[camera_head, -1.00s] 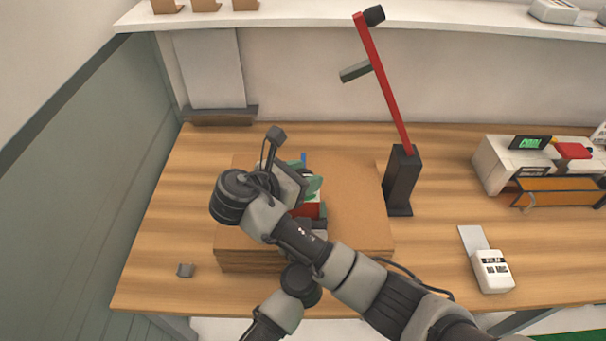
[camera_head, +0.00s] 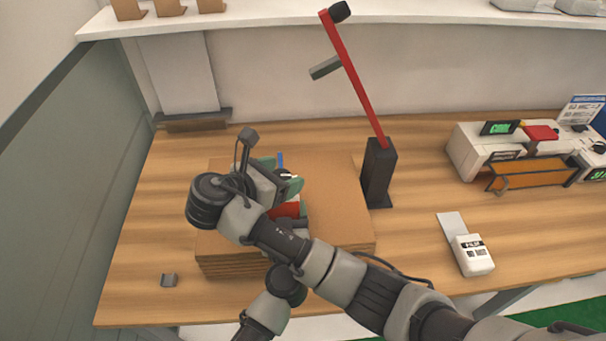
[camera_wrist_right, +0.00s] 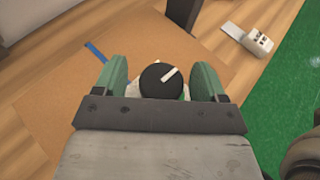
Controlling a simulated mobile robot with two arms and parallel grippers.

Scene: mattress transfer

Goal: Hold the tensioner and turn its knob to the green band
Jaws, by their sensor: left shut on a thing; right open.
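The tensioner shows as a red body (camera_head: 285,210) on the cardboard stack, largely hidden behind my right arm. Its round black knob (camera_wrist_right: 164,80) with a white pointer shows in the right wrist view; the pointer slants to the upper right. A little green shows at the knob's lower right edge. My right gripper (camera_wrist_right: 158,82) is open, with its green fingers on either side of the knob and a gap visible at each side. It also shows over the tensioner in the head view (camera_head: 282,180). My left gripper (camera_head: 299,226) is shut on the tensioner, mostly hidden below my right arm.
The cardboard stack (camera_head: 340,215) lies on the wooden table (camera_head: 150,235). A black post with a red arm (camera_head: 360,90) stands right behind it. A white device (camera_head: 472,255) and a machine with an orange panel (camera_head: 530,173) stand to the right. A blue strip (camera_wrist_right: 95,52) lies beside the knob.

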